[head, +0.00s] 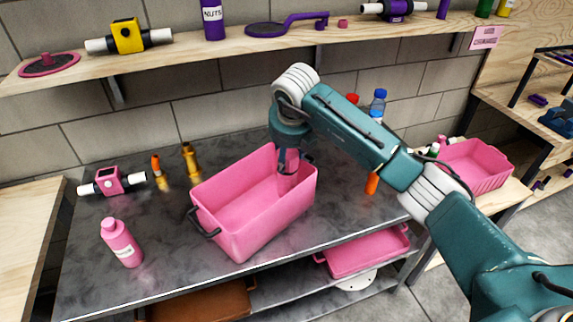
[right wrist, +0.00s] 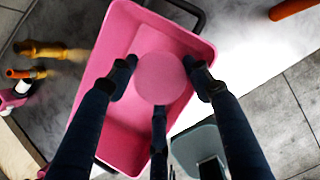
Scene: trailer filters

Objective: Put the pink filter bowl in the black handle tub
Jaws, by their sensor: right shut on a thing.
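The pink tub with black handles (head: 265,225) stands on the grey metal table. Its interior also shows in the right wrist view, where its wall (right wrist: 122,45) is seen from above. My right gripper (head: 288,155) is over the right end of the tub, pointing down. It is shut on the pink filter bowl (head: 287,182), which hangs at the tub's right end, its lower part inside the tub's outline. In the right wrist view the bowl (right wrist: 160,75) shows as a round pink disc between the fingers. I cannot tell whether it touches the tub floor. My left gripper is not in view.
A pink bottle (head: 120,243), a pink filter housing (head: 112,182) and brass fittings (head: 191,163) stand left of the tub. A blue-capped bottle (head: 378,103) and an orange item (head: 371,184) are behind my arm. Another pink crate (head: 475,165) is at right.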

